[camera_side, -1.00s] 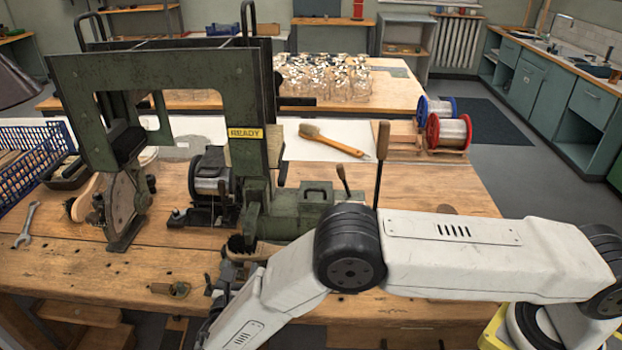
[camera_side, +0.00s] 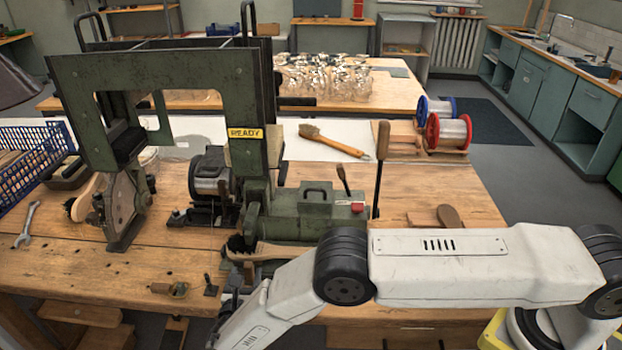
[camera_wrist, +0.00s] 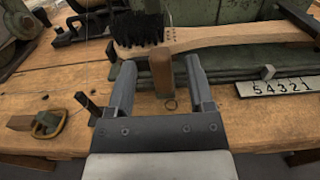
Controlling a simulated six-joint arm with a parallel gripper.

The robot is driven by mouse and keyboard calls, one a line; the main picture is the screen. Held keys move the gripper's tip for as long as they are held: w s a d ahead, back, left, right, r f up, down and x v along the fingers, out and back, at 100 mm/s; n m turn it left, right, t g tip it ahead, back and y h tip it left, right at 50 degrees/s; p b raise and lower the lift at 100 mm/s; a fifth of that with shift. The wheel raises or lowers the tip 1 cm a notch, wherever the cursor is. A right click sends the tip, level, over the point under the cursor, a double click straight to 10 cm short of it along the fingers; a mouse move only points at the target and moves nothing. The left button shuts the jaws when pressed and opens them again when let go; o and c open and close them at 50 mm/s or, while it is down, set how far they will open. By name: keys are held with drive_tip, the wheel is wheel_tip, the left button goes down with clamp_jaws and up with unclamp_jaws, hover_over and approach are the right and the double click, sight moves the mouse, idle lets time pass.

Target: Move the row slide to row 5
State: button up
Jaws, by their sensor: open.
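The row slide is a green bar (camera_wrist: 222,77) low on the tufting machine, with an upright wooden knob (camera_wrist: 161,74). My gripper (camera_wrist: 160,66) is open in the wrist view, one finger on each side of the knob, with gaps on both sides. A white scale (camera_wrist: 285,88) reads 5 4 3 2 1 from left to right. A small grey pointer (camera_wrist: 267,72) stands above it near the 5 and 4; I cannot tell which exactly. A wooden brush (camera_wrist: 235,36) with black bristles lies above the slide. In the side view my arm partly hides the slide area.
The lever (camera_side: 379,165) stands upright right of the machine, near a red button (camera_side: 357,207). The yellow label (camera_side: 245,133) reads READY. A brass-and-wood fitting (camera_wrist: 42,124) sits on the bench left of my gripper. Bench wood in front is mostly clear.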

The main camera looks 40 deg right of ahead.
drive_tip(key=shift+x, duration=2.5)
clamp_jaws()
